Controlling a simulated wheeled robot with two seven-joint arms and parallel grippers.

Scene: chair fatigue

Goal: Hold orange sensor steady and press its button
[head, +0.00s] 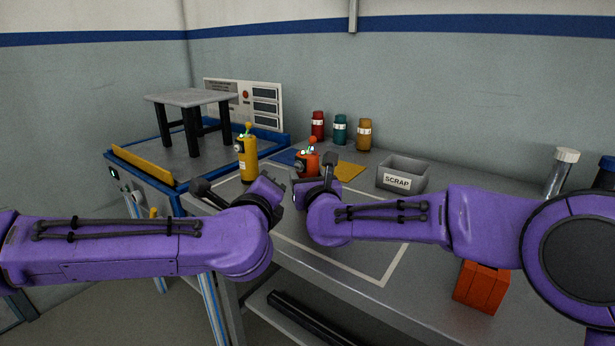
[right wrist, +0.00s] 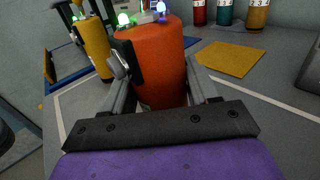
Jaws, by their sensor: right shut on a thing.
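The orange sensor (head: 307,158) stands on the workbench, with glowing green and blue lights on top in the right wrist view (right wrist: 160,65). My right gripper (head: 309,182) is shut on it, with one finger on each side of its body in the right wrist view. A black piece with a grey rounded end is at the sensor's left side there; I cannot tell what it is. My left gripper (head: 275,190) is low beside it, left of the right gripper. Its fingers are small and partly hidden, so its opening is unclear. I cannot make out the button.
A yellow sensor (head: 247,158) stands close to the left, also in the right wrist view (right wrist: 94,45). Behind are red (head: 318,126), teal (head: 340,130) and mustard (head: 364,134) canisters. A scrap bin (head: 402,175) is right, an orange block (head: 481,286) at the front edge.

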